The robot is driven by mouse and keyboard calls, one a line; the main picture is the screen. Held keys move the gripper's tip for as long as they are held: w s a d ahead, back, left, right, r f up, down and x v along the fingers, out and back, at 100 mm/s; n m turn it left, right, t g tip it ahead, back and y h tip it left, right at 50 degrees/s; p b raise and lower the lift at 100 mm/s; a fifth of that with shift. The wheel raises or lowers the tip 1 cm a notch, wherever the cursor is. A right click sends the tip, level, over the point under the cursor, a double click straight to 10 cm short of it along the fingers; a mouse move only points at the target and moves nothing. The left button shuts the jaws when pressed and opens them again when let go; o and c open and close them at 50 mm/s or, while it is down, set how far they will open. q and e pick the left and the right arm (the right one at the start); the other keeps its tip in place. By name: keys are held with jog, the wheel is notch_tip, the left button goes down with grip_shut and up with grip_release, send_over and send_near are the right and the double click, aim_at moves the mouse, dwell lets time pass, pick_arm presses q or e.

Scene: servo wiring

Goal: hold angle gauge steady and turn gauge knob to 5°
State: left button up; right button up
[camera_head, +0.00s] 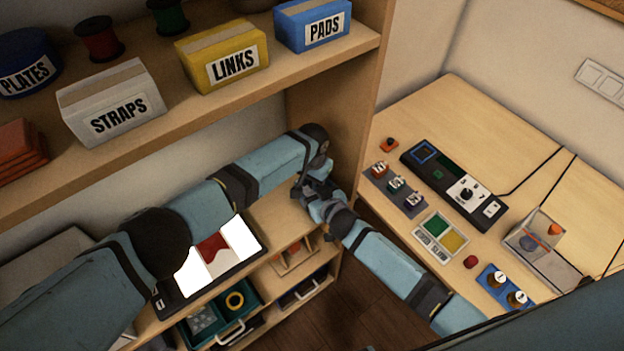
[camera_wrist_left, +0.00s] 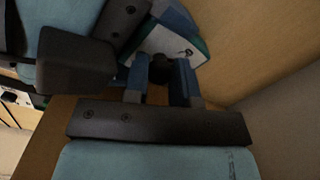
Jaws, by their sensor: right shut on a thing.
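The angle gauge (camera_wrist_left: 178,44), a white-faced piece with a green edge, shows at the top of the left wrist view. A dark round knob (camera_wrist_left: 160,68) sits on its near side. The two blue-grey fingers of my left gripper (camera_wrist_left: 160,82) stand on either side of the knob; whether they press on it is unclear. My right gripper is shut on the gauge, its dark body and blue finger showing at the upper left of that view. In the head view my left gripper (camera_head: 312,190) and right gripper (camera_head: 332,212) meet, hiding the gauge. Its angle reading is not legible.
A shelf above holds boxes marked STRAPS (camera_head: 112,103), LINKS (camera_head: 222,60) and PADS (camera_head: 312,25). A tablet-like panel (camera_head: 215,250) lies on the lower cabinet below my left arm. A desk (camera_head: 450,110) with control panels stands at right.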

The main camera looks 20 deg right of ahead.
pick_arm(q)
jog(key=shift+m, duration=2.8)
jog(key=o, duration=0.7)
jog(key=shift+c, duration=0.2)
jog(key=shift+r, duration=0.1)
notch_tip(320, 180, up, 12)
